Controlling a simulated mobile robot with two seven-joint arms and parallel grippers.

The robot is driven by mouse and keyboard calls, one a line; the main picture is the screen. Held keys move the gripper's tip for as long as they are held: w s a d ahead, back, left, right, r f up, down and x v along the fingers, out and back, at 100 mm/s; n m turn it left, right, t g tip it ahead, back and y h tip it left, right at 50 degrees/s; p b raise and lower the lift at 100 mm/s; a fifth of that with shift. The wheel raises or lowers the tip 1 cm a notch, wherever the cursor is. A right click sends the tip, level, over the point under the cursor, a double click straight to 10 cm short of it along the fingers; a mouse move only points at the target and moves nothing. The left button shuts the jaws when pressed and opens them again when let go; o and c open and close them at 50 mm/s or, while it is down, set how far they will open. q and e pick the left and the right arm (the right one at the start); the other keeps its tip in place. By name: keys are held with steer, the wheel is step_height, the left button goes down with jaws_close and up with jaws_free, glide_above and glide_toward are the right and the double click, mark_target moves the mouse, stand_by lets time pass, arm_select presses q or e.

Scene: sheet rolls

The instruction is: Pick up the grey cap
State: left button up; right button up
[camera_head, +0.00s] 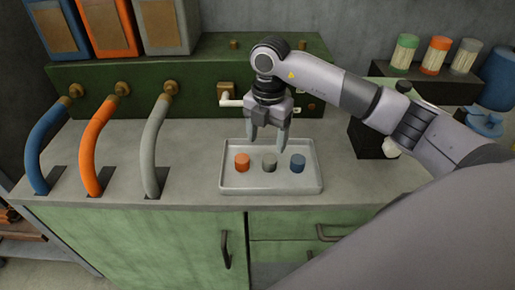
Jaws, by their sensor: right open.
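The grey cap (269,162) is a small cylinder standing in a light grey tray (240,188) on the counter. It is the middle one of three caps. An orange cap (242,162) stands to its left and a blue cap (298,163) to its right. My right gripper (268,150) points down over the back of the tray, its fingers open and empty. The fingertips show just above the grey cap in the picture, apart from it. I cannot tell the exact height gap. My left gripper is not in view.
Blue, orange and grey hoses (150,150) rise from the counter on the left. A green box (190,68) with brass fittings and a white tap (232,101) stands behind the tray. Several jars (436,56) and a blue container (496,78) stand at right. The counter around the tray's front is narrow.

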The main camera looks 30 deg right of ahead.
mark_target(269, 159)
steer(key=shift+w+d+f, duration=0.1)
steer(key=shift+w+d, duration=0.05)
steer(key=shift+w, duration=0.05)
steer(key=f, duration=0.3)
steer(key=s+f+p, duration=0.1)
steer(key=f, duration=0.2)
steer(key=shift+s+d, duration=0.1)
steer(key=shift+f, duration=0.35)
steer(key=shift+c, duration=0.3)
steer(key=c, duration=1.1)
